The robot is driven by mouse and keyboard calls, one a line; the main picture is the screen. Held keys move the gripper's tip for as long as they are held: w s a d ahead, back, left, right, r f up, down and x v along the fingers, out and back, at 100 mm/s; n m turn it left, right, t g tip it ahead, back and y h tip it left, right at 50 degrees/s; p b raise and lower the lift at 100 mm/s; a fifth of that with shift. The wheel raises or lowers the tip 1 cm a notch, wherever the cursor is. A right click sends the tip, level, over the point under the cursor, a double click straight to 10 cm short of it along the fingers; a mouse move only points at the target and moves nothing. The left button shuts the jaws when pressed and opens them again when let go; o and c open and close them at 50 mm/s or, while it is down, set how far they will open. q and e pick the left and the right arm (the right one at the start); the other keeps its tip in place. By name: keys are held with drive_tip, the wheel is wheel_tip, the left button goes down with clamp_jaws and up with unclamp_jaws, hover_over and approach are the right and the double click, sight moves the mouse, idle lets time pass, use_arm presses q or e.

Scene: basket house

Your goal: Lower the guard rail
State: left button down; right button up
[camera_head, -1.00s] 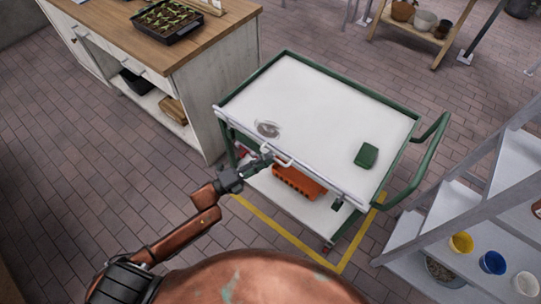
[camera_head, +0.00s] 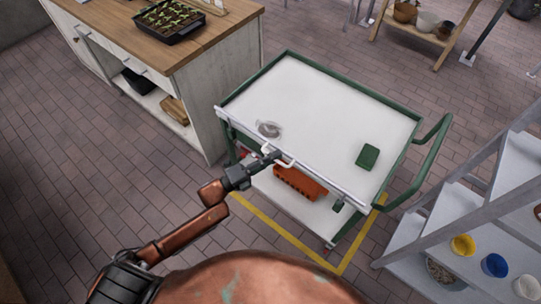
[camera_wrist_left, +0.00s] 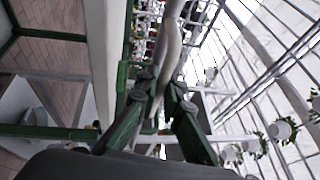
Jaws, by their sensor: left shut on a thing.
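A green-framed cart (camera_head: 290,52) with a white top stands in front of me. Its white guard rail (camera_head: 325,181) runs along the near long edge, raised at about the level of the top. A small white handle (camera_head: 289,164) sits on the rail's outer face. My left gripper (camera_head: 273,154) reaches in from the left and is shut on this handle. In the left wrist view the handle (camera_wrist_left: 170,42) passes as a curved pale bar between the fingers (camera_wrist_left: 160,100). The fingers hide part of the handle. My right gripper is not in view.
A green box (camera_head: 367,156) and a round grey item (camera_head: 268,129) lie on the cart top. An orange crate (camera_head: 300,183) is on the lower shelf. A wooden-topped cabinet (camera_head: 200,60) stands left, grey shelving (camera_head: 440,215) right. Floor in front is clear.

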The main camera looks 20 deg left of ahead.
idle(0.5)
use_arm(q)
wheel_tip(320, 180, down, 8)
drive_tip(key=b, duration=0.4)
drive_tip(key=shift+f, duration=0.1)
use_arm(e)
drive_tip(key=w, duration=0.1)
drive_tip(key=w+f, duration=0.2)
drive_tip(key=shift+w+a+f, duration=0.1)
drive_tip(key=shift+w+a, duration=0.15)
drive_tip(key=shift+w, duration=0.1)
use_arm(q)
drive_tip(key=shift+f, duration=0.1)
drive_tip(key=c, duration=2.3)
unclamp_jaws()
drive_tip(key=shift+o, duration=1.3)
drive_tip(key=shift+s+a, duration=0.1)
drive_tip(key=shift+a, duration=0.05)
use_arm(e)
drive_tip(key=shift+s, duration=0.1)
